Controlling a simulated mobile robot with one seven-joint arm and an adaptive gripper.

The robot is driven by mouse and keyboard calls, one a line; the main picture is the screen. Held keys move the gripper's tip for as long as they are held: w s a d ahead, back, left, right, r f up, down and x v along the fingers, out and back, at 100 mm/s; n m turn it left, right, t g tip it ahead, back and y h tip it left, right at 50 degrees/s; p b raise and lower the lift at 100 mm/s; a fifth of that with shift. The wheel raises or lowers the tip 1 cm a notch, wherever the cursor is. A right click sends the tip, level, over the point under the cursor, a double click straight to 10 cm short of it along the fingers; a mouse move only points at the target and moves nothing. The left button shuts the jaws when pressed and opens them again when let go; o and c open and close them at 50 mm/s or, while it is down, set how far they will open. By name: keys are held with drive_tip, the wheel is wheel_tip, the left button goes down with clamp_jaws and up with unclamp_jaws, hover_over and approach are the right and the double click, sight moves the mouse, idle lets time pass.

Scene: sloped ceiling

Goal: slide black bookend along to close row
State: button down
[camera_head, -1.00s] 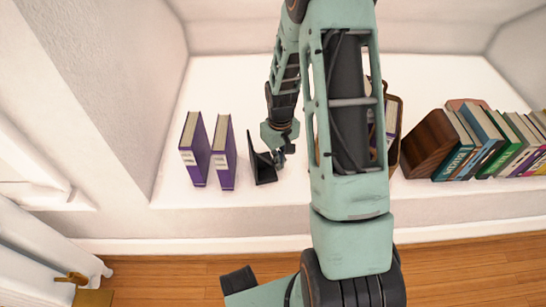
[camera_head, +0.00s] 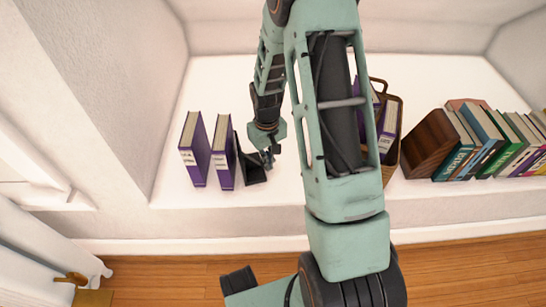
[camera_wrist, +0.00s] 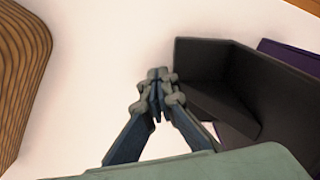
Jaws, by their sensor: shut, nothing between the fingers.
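The black bookend (camera_head: 252,168) stands on the white ledge just right of two upright purple books. Its upright plate is beside the right purple book (camera_head: 223,152), close to or touching it. The left purple book (camera_head: 194,150) stands a small gap further left. My gripper (camera_head: 268,160) is shut and empty, at the right side of the bookend. In the wrist view, the shut fingertips (camera_wrist: 158,76) are beside the edge of the bookend (camera_wrist: 228,82), with a bit of purple book (camera_wrist: 290,55) behind it.
A wicker basket (camera_head: 396,135) holding purple books stands to the right, partly behind my arm. Further right, a wooden block (camera_head: 428,145) stands against a row of leaning books (camera_head: 490,143). The ledge between bookend and basket looks clear.

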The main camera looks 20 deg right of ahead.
sight(209, 171)
drive_tip(key=shift+w+a+r+b, duration=0.1)
drive_tip(key=shift+w+a, duration=0.85)
drive_tip(key=shift+a, duration=2.4)
drive_tip(key=shift+w+a+f+b, duration=0.15)
drive_tip(key=shift+w+a, duration=0.85)
drive_tip(key=shift+a, duration=2.4)
drive_tip(key=shift+w+a+r+b, duration=0.15)
drive_tip(key=shift+w+a, duration=0.8)
drive_tip(key=shift+a, duration=2.4)
drive_tip(key=shift+s+d+p, duration=0.15)
drive_tip(key=shift+d, duration=0.4)
drive_tip(key=shift+s+d+p, duration=0.15)
drive_tip(key=shift+d, duration=0.4)
wheel_tip(209, 171, up, 10)
drive_tip(key=p, duration=0.6)
drive_tip(key=shift+d+p, duration=0.15)
drive_tip(key=shift+p, duration=0.25)
drive_tip(key=shift+s, duration=0.1)
